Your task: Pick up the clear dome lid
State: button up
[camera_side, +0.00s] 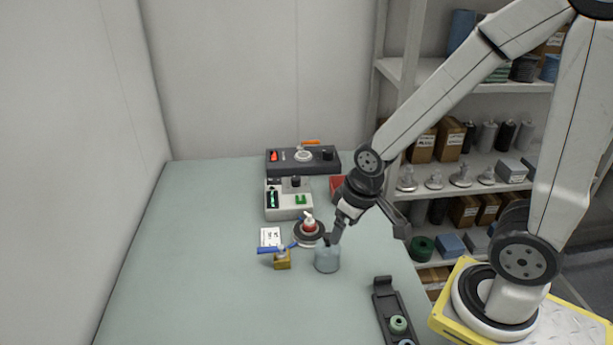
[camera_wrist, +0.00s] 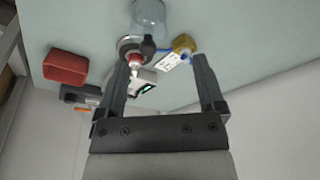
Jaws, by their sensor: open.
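The clear dome lid (camera_side: 327,258) is pale bluish and see-through, and stands on the green table with a dark knob on top. In the wrist view the lid (camera_wrist: 149,15) shows at the top edge, partly cut off. My gripper (camera_side: 368,229) is open and empty, above and to the right of the lid in the side view.
A round dark-rimmed stand (camera_side: 309,239) with a red-and-white part, and a brass block (camera_side: 282,261) with a blue handle, stand close to the lid. Control boxes (camera_side: 288,204) and a red bin (camera_side: 336,187) are behind. A dark rack (camera_side: 386,306) lies in front right. The left table is clear.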

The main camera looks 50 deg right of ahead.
jog(key=shift+c, duration=0.6)
jog(key=n+g, duration=0.2)
jog(key=n, duration=1.1)
send_over(329, 235)
jog(key=s, duration=0.1)
jog(key=shift+a+f, duration=0.25)
jog(key=shift+a, duration=0.05)
jog(key=n, duration=0.2)
jog(key=w+n, duration=0.1)
jog(key=n, duration=0.1)
jog(key=shift+w+d+g, duration=0.1)
jog(key=shift+d+g, duration=0.2)
jog(key=shift+f, duration=0.15)
jog(key=shift+f, duration=1.25)
